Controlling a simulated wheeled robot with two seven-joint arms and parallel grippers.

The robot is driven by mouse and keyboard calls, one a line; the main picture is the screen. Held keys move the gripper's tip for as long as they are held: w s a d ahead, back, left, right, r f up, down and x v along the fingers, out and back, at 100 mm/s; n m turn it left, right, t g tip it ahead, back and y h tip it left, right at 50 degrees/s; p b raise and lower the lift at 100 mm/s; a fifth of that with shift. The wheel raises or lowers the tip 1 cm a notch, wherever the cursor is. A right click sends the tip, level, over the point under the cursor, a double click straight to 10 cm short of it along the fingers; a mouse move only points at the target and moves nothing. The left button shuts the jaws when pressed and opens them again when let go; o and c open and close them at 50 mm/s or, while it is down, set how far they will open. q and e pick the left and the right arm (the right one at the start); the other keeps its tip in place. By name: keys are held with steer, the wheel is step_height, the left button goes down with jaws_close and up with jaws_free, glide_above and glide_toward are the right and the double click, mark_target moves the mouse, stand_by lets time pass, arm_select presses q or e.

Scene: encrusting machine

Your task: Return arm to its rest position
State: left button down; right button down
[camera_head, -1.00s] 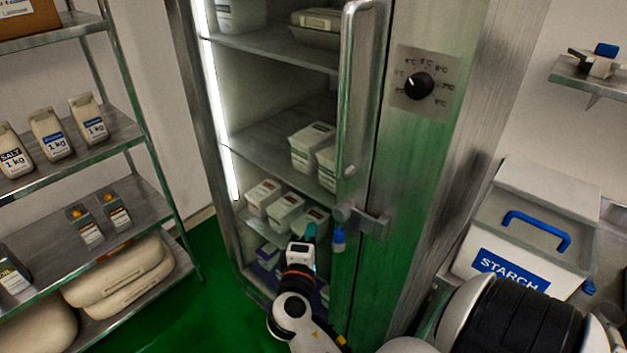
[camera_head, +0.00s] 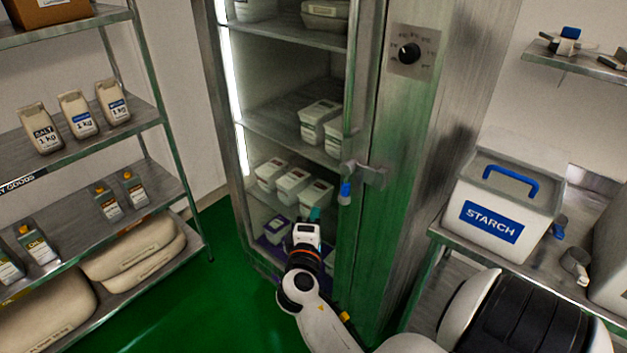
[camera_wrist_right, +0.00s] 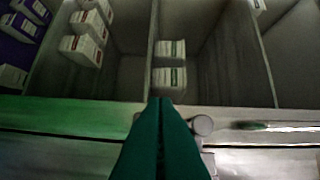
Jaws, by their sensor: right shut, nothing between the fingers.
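My right arm reaches up from the bottom of the head view. Its gripper (camera_head: 314,214) has teal fingers and is in front of the fridge's lower shelves, by the door edge. In the right wrist view the teal fingers (camera_wrist_right: 160,125) are pressed together with nothing between them. The fridge (camera_head: 375,250) is a tall metal cabinet, and its latch handle (camera_head: 362,174) is just above and right of my right gripper. My left gripper is not in view.
White tubs (camera_head: 292,186) stand on the fridge shelves. A shelf rack (camera_head: 90,230) with salt bags stands at left. A starch bin (camera_head: 500,215) stands on a steel table at right. Green floor (camera_head: 190,295) is clear between rack and fridge.

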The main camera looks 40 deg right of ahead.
steer(key=a+f+n+g+y, duration=0.1)
steer(key=a+f+y, duration=0.35)
steer(key=f, duration=0.85)
steer(key=a+f+n+g+y, duration=0.1)
steer(key=a+f+y, duration=0.35)
steer(key=f, duration=0.85)
steer(key=s+a+f+m+g+y, duration=0.15)
steer(key=s+a+f, duration=0.25)
steer(key=s+f, duration=0.45)
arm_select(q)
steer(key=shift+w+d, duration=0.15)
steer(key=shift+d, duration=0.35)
arm_select(e)
steer(key=s+a+f+m+g+y, duration=0.1)
steer(key=s+f+m+g, duration=0.1)
steer(key=s+f, duration=0.4)
steer(key=s+a+f+m+g+y, duration=0.1)
steer(key=s+f, duration=0.5)
steer(key=s, duration=0.7)
steer(key=s+a+f+m+g+y, duration=0.1)
steer(key=s+f+m+g, duration=0.2)
steer(key=s+f, duration=0.4)
steer(key=s, duration=0.3)
steer(key=shift+y, duration=0.35)
steer(key=shift+a, duration=0.1)
